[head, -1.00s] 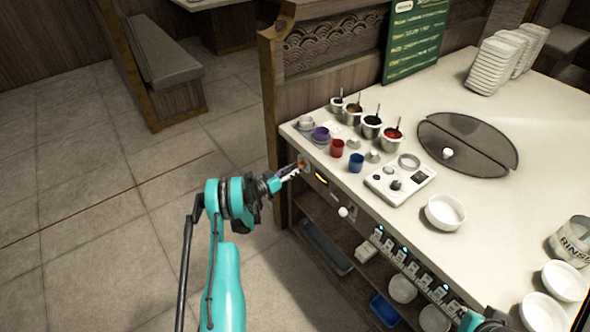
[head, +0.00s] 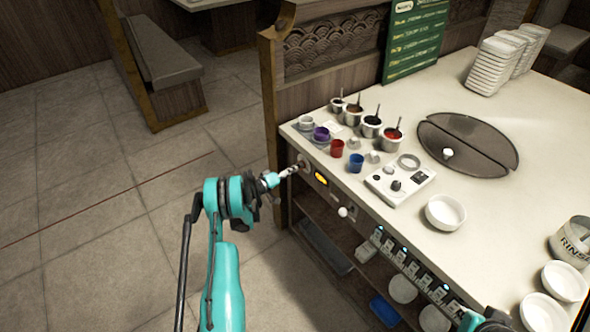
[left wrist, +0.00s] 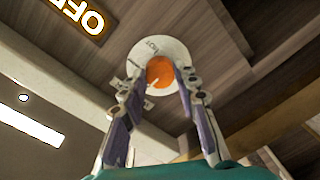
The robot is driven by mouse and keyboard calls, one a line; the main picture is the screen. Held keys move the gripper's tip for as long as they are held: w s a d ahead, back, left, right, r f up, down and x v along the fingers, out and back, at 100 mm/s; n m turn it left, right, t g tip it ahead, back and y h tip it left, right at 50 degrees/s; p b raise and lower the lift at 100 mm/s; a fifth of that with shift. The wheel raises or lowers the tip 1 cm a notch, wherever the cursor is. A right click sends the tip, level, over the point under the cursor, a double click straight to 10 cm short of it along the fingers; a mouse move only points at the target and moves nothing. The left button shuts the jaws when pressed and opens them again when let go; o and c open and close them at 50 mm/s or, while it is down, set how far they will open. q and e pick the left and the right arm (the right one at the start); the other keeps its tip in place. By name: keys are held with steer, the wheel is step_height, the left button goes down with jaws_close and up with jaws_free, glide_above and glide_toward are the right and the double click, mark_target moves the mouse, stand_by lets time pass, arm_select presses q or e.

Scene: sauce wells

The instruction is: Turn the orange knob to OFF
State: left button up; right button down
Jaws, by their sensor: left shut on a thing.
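The orange knob (left wrist: 160,72) sits on a round white dial plate (left wrist: 178,50) on the counter's front panel. In the left wrist view a pale pointer mark shows on its lower left, and small labels around it are hard to read. My left gripper (left wrist: 160,76) has one finger on each side of the knob and is shut on it. In the head view my left gripper (head: 291,170) reaches the panel at the counter's left end, and its fingers mostly hide the knob. A lit orange sign (left wrist: 80,14) reads OFF, upside down in the wrist view.
Above the knob, the counter (head: 520,130) holds a purple cup (head: 321,134), a red cup (head: 337,148), a blue cup (head: 356,163) and several sauce pots. A white knob (head: 343,212) sticks out right of the sign. The floor on the left is clear.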

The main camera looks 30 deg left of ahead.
arm_select(q)
steer(key=shift+d+f, duration=0.1)
steer(key=shift+d, duration=0.1)
steer(key=o, duration=1.2)
steer(key=shift+c, duration=0.2)
steer(key=shift+a, duration=0.15)
steer(key=v, duration=1.2)
